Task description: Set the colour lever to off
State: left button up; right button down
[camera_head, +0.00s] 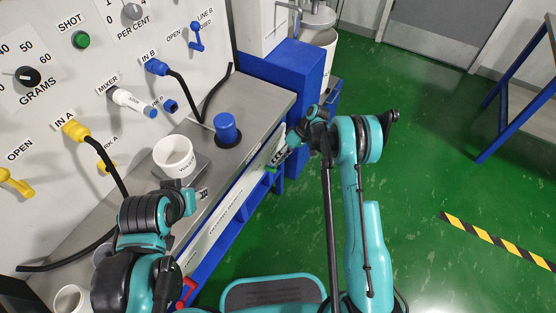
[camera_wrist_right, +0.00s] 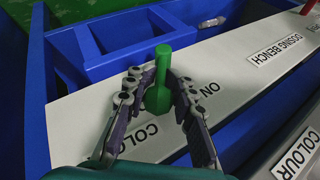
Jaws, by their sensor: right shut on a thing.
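The green colour lever (camera_wrist_right: 161,72) is on the bench's white front panel in the right wrist view. Its handle points up in that picture, with the ON label to the right of its base and the COLOUR label below. My right gripper (camera_wrist_right: 157,88) has one finger on each side of the lever and is shut on it. In the head view my right gripper (camera_head: 277,160) is at the panel near the bench's far end, and the lever there is mostly hidden.
A white cup (camera_head: 174,154) stands on the grey bench top beside a blue-capped container (camera_head: 226,131). A red handle (camera_head: 186,291) is at the near front of the bench. The blue frame (camera_head: 301,68) rises just beyond my right gripper.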

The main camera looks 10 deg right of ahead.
jog(key=c, duration=1.6)
grip_release()
jog(key=shift+a, duration=0.1)
jog(key=v, duration=1.2)
jog(key=shift+w, duration=0.1)
